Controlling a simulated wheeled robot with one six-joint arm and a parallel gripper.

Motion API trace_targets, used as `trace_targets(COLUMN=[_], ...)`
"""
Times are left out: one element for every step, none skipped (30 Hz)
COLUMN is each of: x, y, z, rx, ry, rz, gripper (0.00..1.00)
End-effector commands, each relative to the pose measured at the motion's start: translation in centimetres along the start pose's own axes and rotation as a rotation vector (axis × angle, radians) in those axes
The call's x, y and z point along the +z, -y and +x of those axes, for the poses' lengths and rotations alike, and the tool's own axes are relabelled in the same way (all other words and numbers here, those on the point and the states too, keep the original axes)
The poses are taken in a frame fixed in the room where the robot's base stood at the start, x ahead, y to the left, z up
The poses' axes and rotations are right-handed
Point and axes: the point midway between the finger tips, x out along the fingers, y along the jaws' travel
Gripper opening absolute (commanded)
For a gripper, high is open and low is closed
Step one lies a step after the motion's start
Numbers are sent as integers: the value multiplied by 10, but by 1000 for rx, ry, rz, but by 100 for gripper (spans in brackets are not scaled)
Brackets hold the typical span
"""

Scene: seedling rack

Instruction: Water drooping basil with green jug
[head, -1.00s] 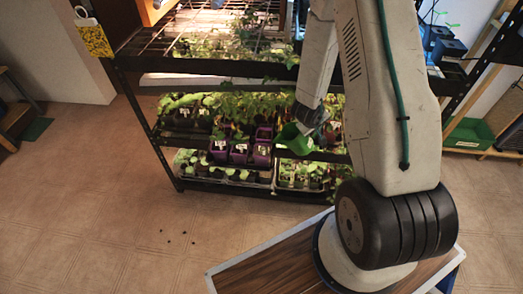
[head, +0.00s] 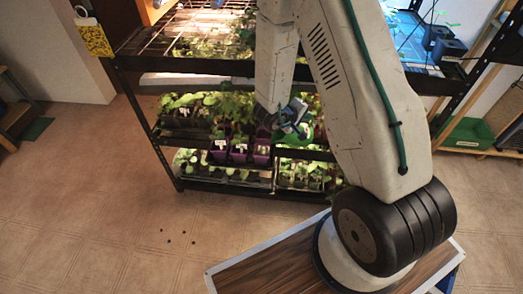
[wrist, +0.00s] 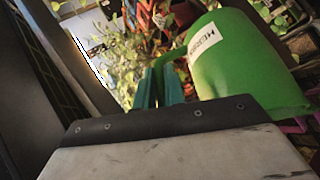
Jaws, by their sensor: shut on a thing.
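My gripper (wrist: 158,88) is shut on the green jug (wrist: 245,70), seemingly by its handle. The jug has a white label, partly readable as "HERB", and looks tilted in the wrist view. In the head view the jug (head: 306,136) is partly hidden by my gripper (head: 290,128), in front of the rack's middle shelf. Leafy plants (wrist: 135,50) lie beyond the fingers in the wrist view. I cannot tell which plant is the drooping basil, or whether water is flowing.
The dark rack (head: 215,83) holds several seedling trays and purple pots (head: 239,153) under shelf bars close to the jug. The floor (head: 120,210) at front left is mostly open, with a few dark specks.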

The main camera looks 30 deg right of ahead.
Motion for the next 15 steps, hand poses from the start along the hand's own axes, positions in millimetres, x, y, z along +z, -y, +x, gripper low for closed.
trace_targets(x=[-1, -1, -1, -2, -2, -2, -2, -2, -3, -3, -4, -4, -4, -4, -5], y=[0, 0, -1, -1, -1, -1, -2, -2, -2, -2, -2, -2, -3, -3, -3], z=[-1, -2, -3, -3, -4, -5, -5, -6, -7, -8, -8, -10, -10, -11, -12], rx=[6, 10, 15, 18, 22, 27, 31, 35, 41, 44, 48, 53, 57, 61, 67], ry=[0, 1, 2, 3, 4, 5, 6, 6, 7, 8, 9, 10, 11, 12, 13], rz=[-2, -4, -5, -6, -8, -10, -11, -13, -16, -18, -20, -22, -24, -25, -27], gripper=[0, 0, 0, 0, 0, 0, 0, 0, 0, 0, 0, 0, 0, 0, 0])
